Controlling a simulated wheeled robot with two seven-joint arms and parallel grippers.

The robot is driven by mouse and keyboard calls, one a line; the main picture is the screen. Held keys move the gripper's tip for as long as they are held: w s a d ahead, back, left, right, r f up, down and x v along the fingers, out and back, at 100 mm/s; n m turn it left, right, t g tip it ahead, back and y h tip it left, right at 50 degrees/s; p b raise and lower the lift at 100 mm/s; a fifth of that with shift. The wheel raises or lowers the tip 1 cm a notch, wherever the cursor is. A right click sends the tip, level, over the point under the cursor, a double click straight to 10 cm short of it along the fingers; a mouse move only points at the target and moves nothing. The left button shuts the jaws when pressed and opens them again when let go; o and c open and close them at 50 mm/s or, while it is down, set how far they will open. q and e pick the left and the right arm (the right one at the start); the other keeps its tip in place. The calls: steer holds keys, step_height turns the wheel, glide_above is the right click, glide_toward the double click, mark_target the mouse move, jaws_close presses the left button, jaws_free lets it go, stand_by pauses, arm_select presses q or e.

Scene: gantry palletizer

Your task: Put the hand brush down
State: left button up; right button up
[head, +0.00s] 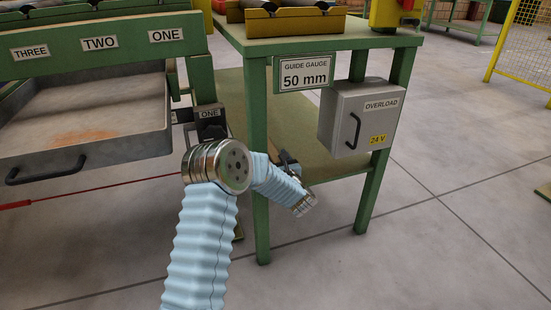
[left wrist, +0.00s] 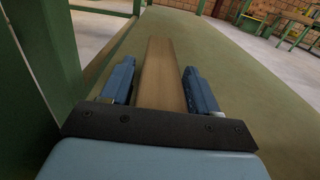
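The hand brush shows as a long brown wooden piece (left wrist: 161,75) in the left wrist view, lying over the green lower shelf (left wrist: 235,85). My left gripper (left wrist: 160,82) has its two blue fingers on either side of the wood. A narrow gap shows between each finger and the wood, so it looks open around it. In the head view my left arm reaches in under the green table, and the gripper (head: 289,161) is small and partly hidden by the arm over the lower shelf (head: 325,165). Bristles are not visible. My right gripper is not in view.
A grey OVERLOAD box (head: 345,118) hangs on the table's right side, near a green leg (head: 368,190). A front leg (head: 260,215) stands close to my forearm. A grey tray (head: 90,118) with a black handle is at left. Floor at right is clear.

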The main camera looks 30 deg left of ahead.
arm_select(q)
steer(key=shift+o, duration=0.8)
steer(key=shift+s+d+r, duration=0.1)
steer(key=shift+d, duration=0.05)
steer(key=v, duration=1.1)
steer(key=shift+s+d, duration=0.2)
steer(key=shift+s, duration=0.1)
